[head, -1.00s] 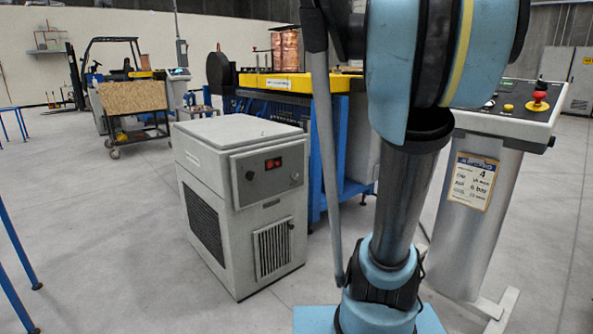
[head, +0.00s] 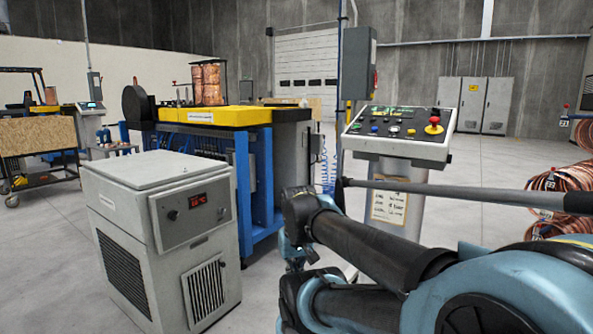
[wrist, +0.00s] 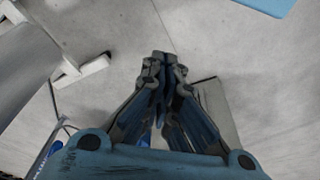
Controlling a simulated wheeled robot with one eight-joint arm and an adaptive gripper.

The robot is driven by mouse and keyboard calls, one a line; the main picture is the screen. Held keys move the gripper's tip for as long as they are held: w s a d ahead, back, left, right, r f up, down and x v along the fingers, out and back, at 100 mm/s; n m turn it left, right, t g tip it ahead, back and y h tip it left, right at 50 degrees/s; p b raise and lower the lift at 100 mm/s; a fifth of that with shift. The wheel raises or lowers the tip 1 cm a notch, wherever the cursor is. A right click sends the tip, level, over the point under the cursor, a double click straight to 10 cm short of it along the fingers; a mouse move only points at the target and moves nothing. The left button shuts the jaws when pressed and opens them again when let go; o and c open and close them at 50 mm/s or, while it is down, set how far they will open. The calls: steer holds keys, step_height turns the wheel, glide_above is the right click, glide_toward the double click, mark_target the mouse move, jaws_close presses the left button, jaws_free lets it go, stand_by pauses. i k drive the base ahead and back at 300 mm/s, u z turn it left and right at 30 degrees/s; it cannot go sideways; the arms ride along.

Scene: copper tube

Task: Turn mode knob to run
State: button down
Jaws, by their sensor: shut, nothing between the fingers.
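A control console (head: 402,152) stands at the centre right in the head view. Its sloped black panel (head: 390,116) carries small coloured buttons, a red mushroom button on a yellow base (head: 434,126), and small controls too small to read. I cannot tell which one is the mode knob. My gripper (wrist: 160,58) is shut and empty in the wrist view, above bare floor. Part of my arm lies across the console's pedestal in the head view.
A blue and yellow machine bench (head: 225,115) with copper coils stands behind the chiller. Copper coils (head: 560,195) lie at the right edge. Open floor shows right of the console.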

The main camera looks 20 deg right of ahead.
mark_target(435, 111)
steer(key=z, duration=1.5)
steer(key=k, duration=1.05)
steer(key=u, duration=0.55)
steer(key=i, duration=1.3)
steer(key=z, duration=0.7)
